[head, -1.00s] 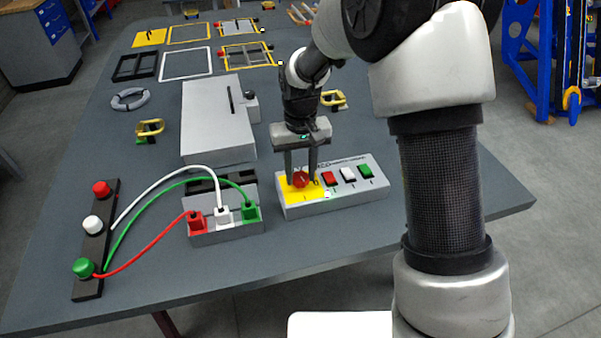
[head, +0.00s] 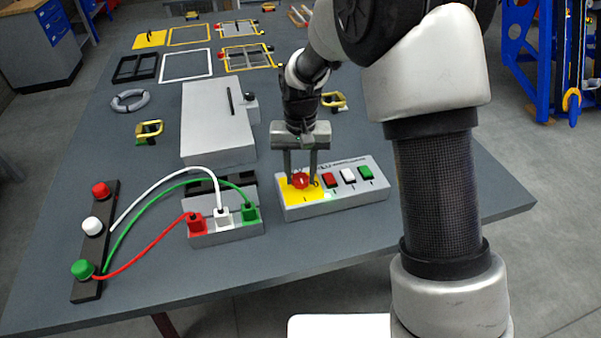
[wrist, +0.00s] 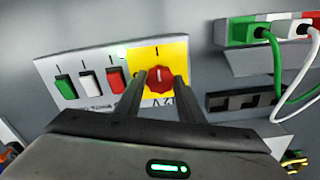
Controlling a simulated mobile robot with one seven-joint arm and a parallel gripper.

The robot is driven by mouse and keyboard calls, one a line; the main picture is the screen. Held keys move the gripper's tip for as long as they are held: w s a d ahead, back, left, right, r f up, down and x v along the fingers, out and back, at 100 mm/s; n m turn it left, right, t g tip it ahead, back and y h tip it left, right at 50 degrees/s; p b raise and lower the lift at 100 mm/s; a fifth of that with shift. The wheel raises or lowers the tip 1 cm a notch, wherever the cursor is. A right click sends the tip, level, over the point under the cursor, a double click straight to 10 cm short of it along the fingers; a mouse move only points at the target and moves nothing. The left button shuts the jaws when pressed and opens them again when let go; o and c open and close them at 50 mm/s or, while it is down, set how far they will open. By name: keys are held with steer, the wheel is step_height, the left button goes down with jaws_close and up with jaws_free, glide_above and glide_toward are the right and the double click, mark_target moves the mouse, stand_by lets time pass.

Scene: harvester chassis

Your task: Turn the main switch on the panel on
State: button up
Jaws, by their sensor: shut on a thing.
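The main switch is a red rotary knob (head: 300,181) on a yellow plate (head: 303,196) at the left end of the grey panel box (head: 340,201). My gripper (head: 302,179) points down at the panel, with one finger on each side of the red knob. In the wrist view my gripper (wrist: 156,84) is shut on the red knob (wrist: 160,78), with its fingers at the knob's left and right sides. A pale pointer mark shows on the knob. Red, white and green rocker switches (head: 347,175) sit right of the knob in the head view.
Left of the panel stands a grey socket box (head: 226,234) with red, white and green plugs and cables. The cables run to a black strip (head: 95,245) with coloured knobs. A grey box (head: 215,120) stands behind. The table's right side is clear.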

mark_target(300, 178)
steer(key=o, duration=1.1)
steer(key=shift+c, duration=0.2)
steer(key=shift+r, duration=0.1)
step_height(300, 178, up, 17)
steer(key=p, duration=0.1)
steer(key=shift+r, duration=0.2)
steer(key=s+d+r+t+p, duration=0.3)
steer(key=s+d+r+p, duration=0.1)
steer(key=s+d+r, duration=0.7)
steer(key=s+d+t+p, duration=0.2)
steer(key=s+d, duration=0.1)
steer(key=s, duration=0.9)
steer(key=shift+d+t, duration=0.25)
steer(key=shift+t, duration=0.05)
